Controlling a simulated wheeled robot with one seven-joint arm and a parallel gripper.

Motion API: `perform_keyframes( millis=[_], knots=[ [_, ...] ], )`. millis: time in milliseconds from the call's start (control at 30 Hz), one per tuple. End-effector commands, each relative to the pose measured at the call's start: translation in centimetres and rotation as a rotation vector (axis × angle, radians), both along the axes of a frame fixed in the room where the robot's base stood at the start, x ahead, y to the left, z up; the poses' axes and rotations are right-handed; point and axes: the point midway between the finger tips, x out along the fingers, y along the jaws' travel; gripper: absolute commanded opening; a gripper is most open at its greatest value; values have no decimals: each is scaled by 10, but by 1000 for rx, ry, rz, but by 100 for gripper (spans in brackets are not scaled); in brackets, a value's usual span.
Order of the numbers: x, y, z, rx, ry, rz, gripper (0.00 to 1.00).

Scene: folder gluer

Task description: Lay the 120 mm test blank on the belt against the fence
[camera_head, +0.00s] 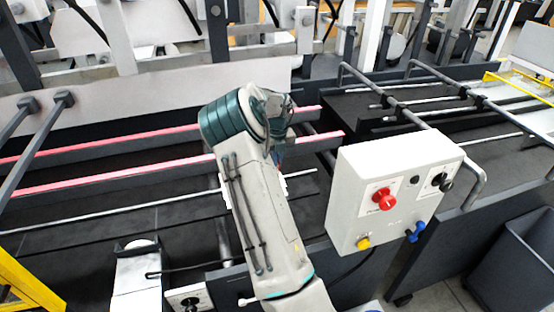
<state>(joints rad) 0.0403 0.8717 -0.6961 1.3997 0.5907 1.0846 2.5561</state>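My arm reaches up through the middle of the view and bends over at its dark green joint, above the machine. My gripper is mostly hidden behind the forearm; only a small dark and bluish part shows under the wrist, and its fingers cannot be made out. Slim white edges (283,185) show on both sides of the forearm; they may belong to the test blank, but I cannot tell. The dark belt bed (90,240) lies left of my arm. A thin metal rail (100,222) runs along it; I cannot tell whether this is the fence.
Pink-red bars (110,178) run across the machine at left. A white control box (390,190) with red, yellow and blue knobs stands right of my arm. Bent metal rods (400,105) cross the right section. A dark bin (515,260) stands at lower right.

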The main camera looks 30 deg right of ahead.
Motion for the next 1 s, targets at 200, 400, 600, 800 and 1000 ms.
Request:
perform_keyframes(
  millis=[200, 400, 600, 800, 1000],
  knots=[
    [0, 0, -10, 0, 0, -3, 0],
    [0, 0, -28, 0, 1, -2, 0],
    [0, 0, -49, 0, -1, -2, 0],
    [0, 0, -69, 0, -1, -1, 0],
    [0, 0, -86, 0, 0, -1, 0]
  ],
)
